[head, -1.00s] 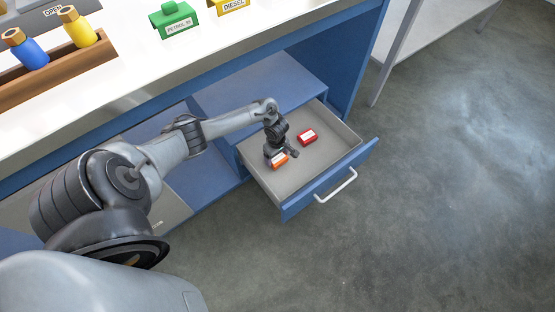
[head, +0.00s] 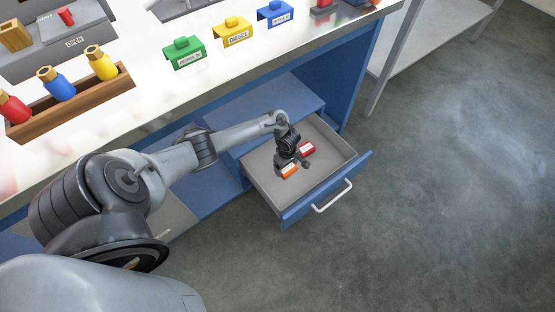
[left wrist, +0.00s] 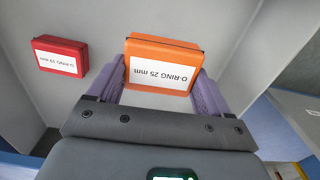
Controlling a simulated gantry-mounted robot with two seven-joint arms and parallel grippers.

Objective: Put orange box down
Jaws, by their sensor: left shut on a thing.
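The orange box (head: 289,171) is in the open drawer in the head view, at my left gripper (head: 296,162). In the left wrist view the orange box (left wrist: 160,64), labelled "O-RING 25 mm", sits between the two purple finger pads of the left gripper (left wrist: 162,88). The gripper is shut on it. A red box (head: 306,147) lies in the drawer close by; in the left wrist view it is the red box (left wrist: 60,56) at left, apart from the orange one. I cannot tell whether the orange box touches the drawer floor. My right gripper is out of view.
The grey drawer (head: 334,154) is pulled out of the blue cabinet, with free floor inside. Its white handle (head: 333,195) faces front. On the counter are green (head: 184,55), yellow (head: 235,33) and blue (head: 275,14) covers and a wooden rack (head: 72,104) of bottles.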

